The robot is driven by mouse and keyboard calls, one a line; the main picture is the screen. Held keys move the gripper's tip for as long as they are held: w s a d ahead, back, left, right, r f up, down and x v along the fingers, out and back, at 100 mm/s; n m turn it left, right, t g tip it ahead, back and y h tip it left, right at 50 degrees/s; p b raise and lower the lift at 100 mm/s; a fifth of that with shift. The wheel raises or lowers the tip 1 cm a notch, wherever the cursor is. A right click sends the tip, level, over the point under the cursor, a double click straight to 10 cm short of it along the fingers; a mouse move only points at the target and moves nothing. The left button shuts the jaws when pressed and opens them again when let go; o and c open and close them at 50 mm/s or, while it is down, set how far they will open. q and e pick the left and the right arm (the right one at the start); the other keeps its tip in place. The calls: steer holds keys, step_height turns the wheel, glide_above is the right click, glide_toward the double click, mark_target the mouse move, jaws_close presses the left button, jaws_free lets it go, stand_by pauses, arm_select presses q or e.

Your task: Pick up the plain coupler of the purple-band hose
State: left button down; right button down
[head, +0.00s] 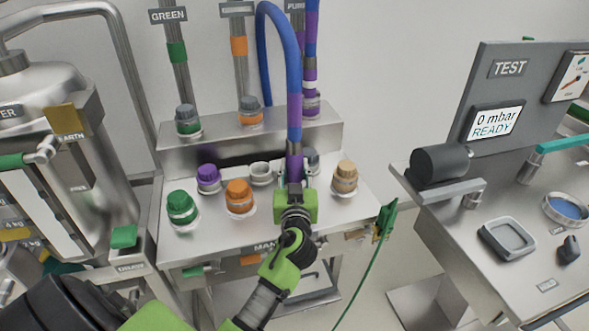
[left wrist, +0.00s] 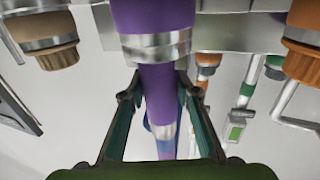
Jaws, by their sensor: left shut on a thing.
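The purple-band hose (head: 293,88) is blue with a purple band. It arches over and hangs down in front of the manifold to a purple coupler (head: 294,168) with a metal ring. My left gripper (head: 295,203) is at the coupler's lower end, shut on it. In the left wrist view, the coupler's purple body (left wrist: 155,85) runs between the two dark fingers, with the metal ring (left wrist: 155,47) beyond the fingertips. The gripper hides the coupler's lower end in the head view, so I cannot tell whether it touches anything below. My right gripper is not in view.
Capped ports stand around on the steel bench: green (head: 181,207), purple (head: 208,178), orange (head: 239,196), tan (head: 345,177) and a pale one (head: 261,173). A purple-banded pipe (head: 310,60) stands close behind the hose. The test bench (head: 480,225) is at right.

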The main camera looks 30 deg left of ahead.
arm_select(q)
steer(key=shift+w+r, duration=0.1)
steer(key=shift+r, duration=0.8)
steer(key=s+r+p, duration=0.1)
steer(key=s+r, duration=1)
steer(key=s, duration=0.3)
steer(key=shift+d+r, duration=0.2)
steer(key=shift+d, duration=0.2)
